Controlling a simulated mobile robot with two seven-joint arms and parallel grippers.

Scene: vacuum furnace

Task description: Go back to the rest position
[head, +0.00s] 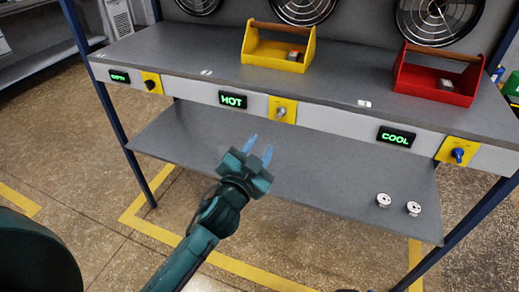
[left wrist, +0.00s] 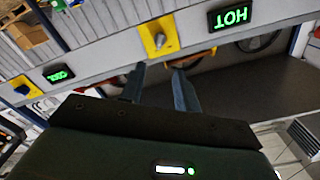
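My left gripper (head: 259,150) is in front of the bench, below the HOT sign in the head view. Its two blue fingers are apart with nothing between them. In the left wrist view the fingers (left wrist: 159,78) also stand apart and empty, with the scene turned upside down. My right gripper is not in view.
The grey bench (head: 213,72) carries a yellow tray (head: 268,52) and a red tray (head: 428,80). Its front has EMPTY, HOT (head: 233,100) and COOL (head: 397,137) signs with knobs. Two white round pieces (head: 383,199) sit on the lower shelf (head: 310,185). Floor at left is clear.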

